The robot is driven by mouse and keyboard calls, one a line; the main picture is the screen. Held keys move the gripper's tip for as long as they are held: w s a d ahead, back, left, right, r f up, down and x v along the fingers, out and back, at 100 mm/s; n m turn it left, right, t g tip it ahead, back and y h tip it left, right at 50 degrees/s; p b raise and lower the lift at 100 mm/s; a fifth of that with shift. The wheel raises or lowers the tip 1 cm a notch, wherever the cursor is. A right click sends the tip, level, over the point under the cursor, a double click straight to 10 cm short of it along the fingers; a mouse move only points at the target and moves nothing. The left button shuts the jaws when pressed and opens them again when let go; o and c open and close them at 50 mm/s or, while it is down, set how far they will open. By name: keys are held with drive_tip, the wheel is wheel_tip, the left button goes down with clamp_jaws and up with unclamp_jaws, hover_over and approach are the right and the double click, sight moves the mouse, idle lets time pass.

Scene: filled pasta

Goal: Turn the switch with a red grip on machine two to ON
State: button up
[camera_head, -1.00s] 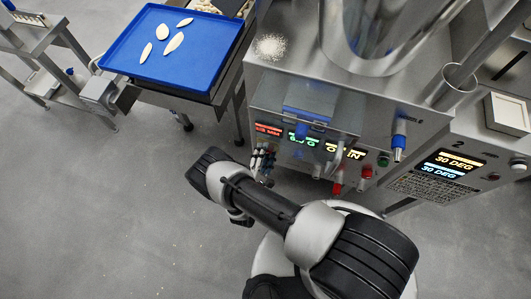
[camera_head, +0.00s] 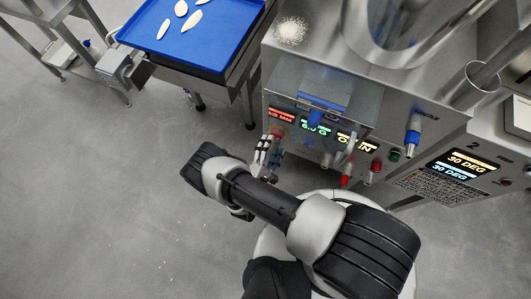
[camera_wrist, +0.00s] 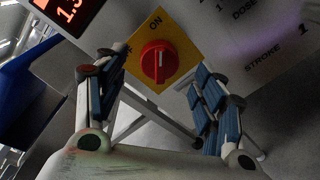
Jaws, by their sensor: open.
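The red round switch (camera_wrist: 158,62) sits on a yellow square plate (camera_wrist: 183,45) in the wrist view. "ON" is printed above it, and a mark at the left is partly hidden by a finger. A pale line on the grip runs roughly up and down; which mark it points to I cannot tell. My gripper (camera_wrist: 160,78) is open, with one blue-padded finger on each side of the switch; contact is not clear. In the head view my gripper (camera_head: 267,154) is at the left of the machine's front panel, just below a small red spot.
Lit displays (camera_head: 314,128) line the panel above my gripper. A red-tipped lever (camera_head: 345,180) and other controls stand to its right. A panel marked "2" (camera_head: 459,162) is further right. A blue tray (camera_head: 215,42) with pale pieces lies upper left.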

drive_tip(key=v, duration=0.8)
drive_tip(key=shift+s, duration=0.1)
idle(0.3)
